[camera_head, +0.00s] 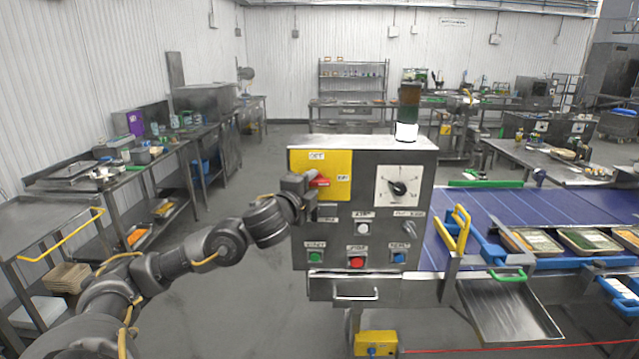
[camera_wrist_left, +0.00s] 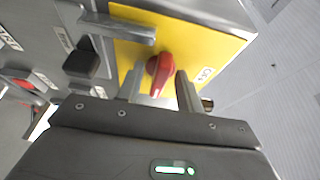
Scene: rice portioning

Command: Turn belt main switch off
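The belt main switch is a red rotary handle (camera_head: 320,182) on a yellow plate (camera_head: 335,163) at the upper left of the grey control box (camera_head: 385,160). In the head view the handle lies roughly sideways, its visible end toward the "ON" label at the right; "OFF" is above. My left gripper (camera_head: 308,184) is at the handle and partly hides it. In the left wrist view, the red handle (camera_wrist_left: 160,72) sits between the fingers of my left gripper (camera_wrist_left: 161,88), which are apart, with small gaps beside the handle. My right gripper is not in view.
The box also carries a dial (camera_head: 398,188), a green button (camera_head: 315,257), a red button (camera_head: 357,262) and a blue button (camera_head: 399,257). A signal lamp (camera_head: 408,110) stands on top. The blue conveyor belt (camera_head: 490,212) with food trays is at the right. Open floor lies left.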

